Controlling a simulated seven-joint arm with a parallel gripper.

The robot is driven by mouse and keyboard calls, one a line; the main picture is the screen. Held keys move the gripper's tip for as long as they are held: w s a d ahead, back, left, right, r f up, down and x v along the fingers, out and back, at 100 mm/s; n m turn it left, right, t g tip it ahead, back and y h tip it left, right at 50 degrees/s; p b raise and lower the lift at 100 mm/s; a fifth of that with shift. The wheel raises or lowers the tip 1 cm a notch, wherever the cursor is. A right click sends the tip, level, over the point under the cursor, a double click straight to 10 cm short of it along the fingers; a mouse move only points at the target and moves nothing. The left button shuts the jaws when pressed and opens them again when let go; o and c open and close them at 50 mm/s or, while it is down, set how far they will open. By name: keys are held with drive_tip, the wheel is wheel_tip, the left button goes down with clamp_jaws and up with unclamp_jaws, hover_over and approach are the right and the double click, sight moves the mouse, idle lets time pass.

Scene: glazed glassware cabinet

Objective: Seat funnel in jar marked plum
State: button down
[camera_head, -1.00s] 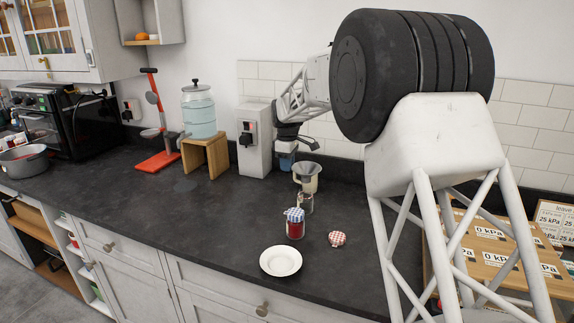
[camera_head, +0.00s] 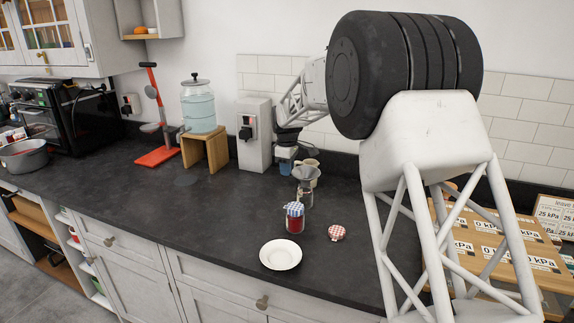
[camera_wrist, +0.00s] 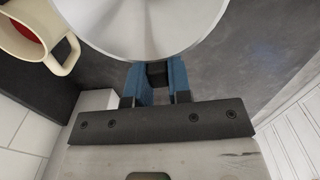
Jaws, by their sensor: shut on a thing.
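My gripper (camera_head: 288,163) has blue fingers and is shut on the grey funnel (camera_head: 304,172) at its side. The funnel is upright, with its wide mouth up. In the head view it stands over a clear glass jar (camera_head: 306,198); I cannot tell whether its spout is inside the jar's neck. In the wrist view the funnel's pale bowl (camera_wrist: 145,22) fills the top middle, just beyond the fingers (camera_wrist: 157,78), and hides any jar below. No label reading plum is legible. Another jar (camera_head: 294,224), red inside with a blue checked lid, stands in front.
A cream mug (camera_wrist: 28,35) with red inside stands close to the funnel. A red checked lid (camera_head: 337,233) and a white plate (camera_head: 280,255) lie nearer the counter's front. A grey socket post (camera_head: 254,140) stands left of my gripper. The counter's left middle is clear.

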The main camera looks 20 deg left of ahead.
drive_tip(key=shift+f, duration=0.8)
drive_tip(key=shift+f, duration=0.1)
drive_tip(key=shift+c, duration=2.4)
unclamp_jaws()
drive_tip(key=shift+r, duration=4.5)
